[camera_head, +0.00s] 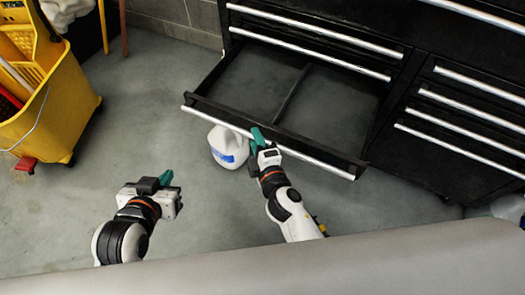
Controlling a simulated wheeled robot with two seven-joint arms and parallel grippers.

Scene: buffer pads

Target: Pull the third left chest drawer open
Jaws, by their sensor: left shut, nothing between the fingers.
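The black tool chest (400,75) has silver handle strips on its drawers. In its left column, the third drawer down (287,97) is pulled well out, below two closed drawers, and is empty apart from a divider. Its silver front handle (310,160) runs diagonally across the middle of the view. My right gripper (257,137) is at this handle, left of its middle, with teal fingertips overlapping the front edge. I cannot tell whether it grips the handle. My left gripper (166,179) is shut and empty, above the floor to the left, apart from the chest.
A white jug with a blue label (228,147) stands on the floor below the open drawer's left front corner. A yellow mop bucket (50,110) is at the far left. The right column's drawers (470,105) are closed. Floor between bucket and chest is clear.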

